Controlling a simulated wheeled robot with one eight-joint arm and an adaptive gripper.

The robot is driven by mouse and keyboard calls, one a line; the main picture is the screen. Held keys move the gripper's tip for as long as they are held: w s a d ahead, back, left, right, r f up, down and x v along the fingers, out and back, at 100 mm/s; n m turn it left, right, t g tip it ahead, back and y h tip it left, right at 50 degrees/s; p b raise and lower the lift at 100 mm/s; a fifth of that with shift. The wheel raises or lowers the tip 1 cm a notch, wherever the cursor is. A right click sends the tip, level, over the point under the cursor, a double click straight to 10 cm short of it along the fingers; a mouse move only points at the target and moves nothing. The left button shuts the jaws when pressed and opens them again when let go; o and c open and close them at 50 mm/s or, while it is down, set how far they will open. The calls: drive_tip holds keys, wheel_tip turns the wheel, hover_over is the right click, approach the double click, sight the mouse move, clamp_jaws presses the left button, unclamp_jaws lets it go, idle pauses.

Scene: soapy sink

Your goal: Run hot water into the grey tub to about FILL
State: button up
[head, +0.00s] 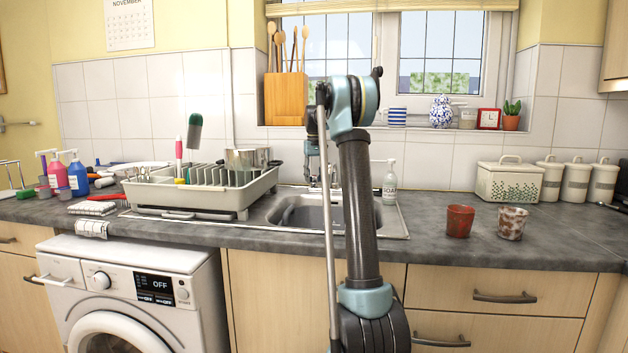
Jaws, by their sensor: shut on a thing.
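The grey tub (300,215) sits in the sink, and I see its left part. My arm hides the rest, so its water level cannot be seen. The tap (334,174) stands behind the sink and is mostly covered by my arm. My gripper (314,182) points down at the tap's left side. It is shut, apparently on the tap's left handle, though the contact is small and partly hidden. No running water can be made out.
A dish rack (195,200) stands left of the sink, holding a pan (246,159). A soap bottle (390,184) stands at the right rear. Two cups, a red one (459,220) and a speckled one (511,222), stand on the right counter, with bare counter around them.

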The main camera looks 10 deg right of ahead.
sight(315, 176)
drive_tip(key=shift+n, duration=0.4)
drive_tip(key=o, duration=1.1)
drive_tip(key=shift+c, duration=0.2)
wheel_tip(315, 176, up, 12)
drive_tip(key=shift+w+f, duration=0.1)
